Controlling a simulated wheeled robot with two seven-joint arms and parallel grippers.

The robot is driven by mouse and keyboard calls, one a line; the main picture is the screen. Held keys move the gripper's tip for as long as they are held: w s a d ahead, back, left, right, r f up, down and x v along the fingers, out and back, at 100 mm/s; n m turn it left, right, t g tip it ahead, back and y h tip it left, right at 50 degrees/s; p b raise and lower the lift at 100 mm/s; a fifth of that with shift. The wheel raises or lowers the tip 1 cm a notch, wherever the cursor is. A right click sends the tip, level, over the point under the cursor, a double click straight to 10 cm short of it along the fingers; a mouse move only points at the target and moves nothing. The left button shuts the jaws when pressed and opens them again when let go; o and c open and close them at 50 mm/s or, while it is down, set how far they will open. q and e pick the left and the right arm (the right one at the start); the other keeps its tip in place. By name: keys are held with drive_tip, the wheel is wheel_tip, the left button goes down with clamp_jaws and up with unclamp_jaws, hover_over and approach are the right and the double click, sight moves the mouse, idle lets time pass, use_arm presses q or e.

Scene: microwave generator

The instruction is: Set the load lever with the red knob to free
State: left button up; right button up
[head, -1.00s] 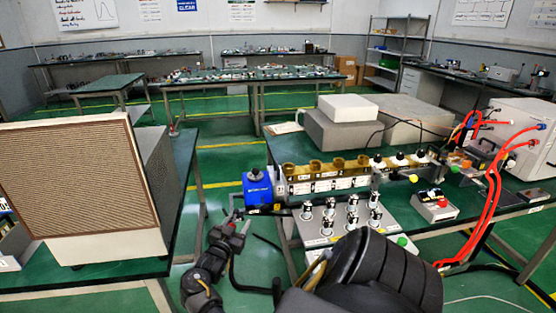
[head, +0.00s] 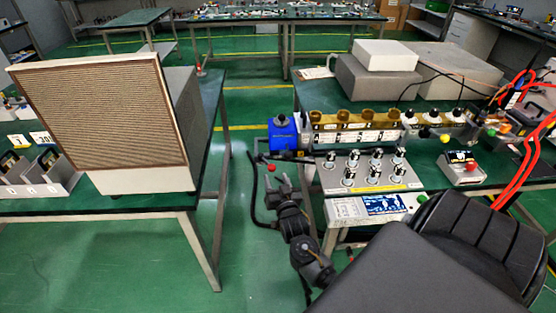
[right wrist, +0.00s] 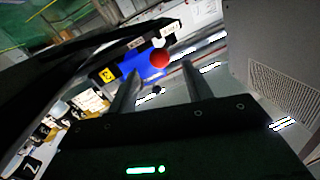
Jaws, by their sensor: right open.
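The red knob (head: 271,168) sits at the end of a dark lever, below the blue box (head: 283,140) at the left edge of the bench. My right gripper (head: 283,186) is open and empty, just below the knob in the head view. In the right wrist view the red knob (right wrist: 159,58) shows beyond the two fingertips, between them across the picture, with the blue box (right wrist: 138,70) behind it. The fingers look apart from the knob. The lever's position marks are not readable. My left gripper is not in view.
A panel of several black-and-white knobs (head: 365,170) and a display unit (head: 385,205) stand right of my gripper. A red-button box (head: 463,168) and red cables (head: 530,165) lie farther right. Left is a large grille-fronted box (head: 105,125). Green floor lies open between the benches.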

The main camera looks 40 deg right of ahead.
drive_tip(key=s+a+f+n+g+y, duration=0.1)
drive_tip(key=s+a+f, duration=0.1)
drive_tip(key=f, duration=0.6)
drive_tip(key=s+a+f+n+g+y, duration=0.2)
drive_tip(key=s+a+f, duration=0.1)
drive_tip(key=f, duration=0.5)
drive_tip(key=s+a+f+n+g+y, duration=0.1)
drive_tip(key=s+a+f, duration=0.2)
drive_tip(key=f, duration=0.5)
drive_tip(key=shift+s+f+n+g+y, duration=0.3)
drive_tip(key=shift+s+n+g, duration=0.1)
drive_tip(key=shift+s, duration=0.1)
